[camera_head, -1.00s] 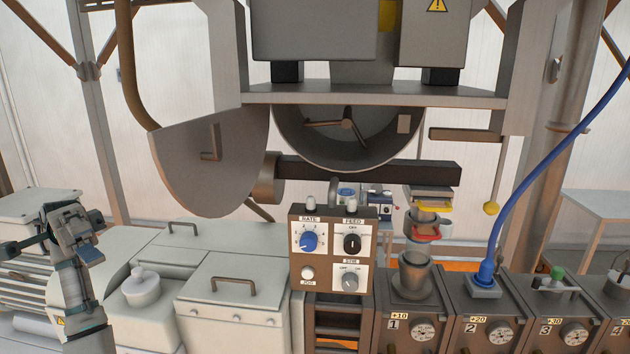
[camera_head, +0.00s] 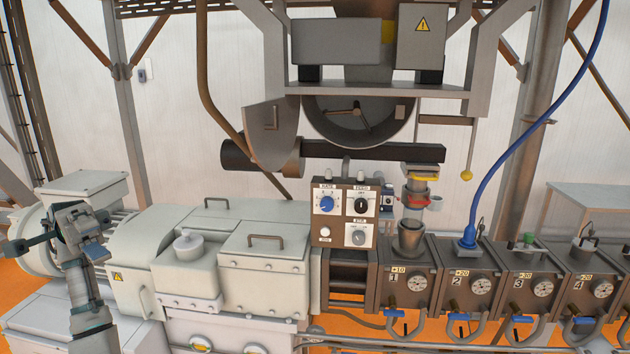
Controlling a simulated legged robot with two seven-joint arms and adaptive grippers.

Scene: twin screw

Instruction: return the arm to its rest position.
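My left gripper (camera_head: 62,246) is at the left edge of the head view, on an arm rising from the bottom left. Its two fingers stand well apart, with nothing visible between them, so it looks open. It shows in front of the pale motor end of the machine (camera_head: 118,232); I cannot tell the exact gap. The wrist and forearm below it are mine. My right gripper and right arm are not in view.
A control panel (camera_head: 343,216) with knobs stands mid-scene, beside a pale housing (camera_head: 264,262) with a handle. Numbered barrel blocks (camera_head: 466,275) with gauges run to the right. A blue hose (camera_head: 525,135) rises from block 2. A hopper assembly (camera_head: 357,115) hangs above.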

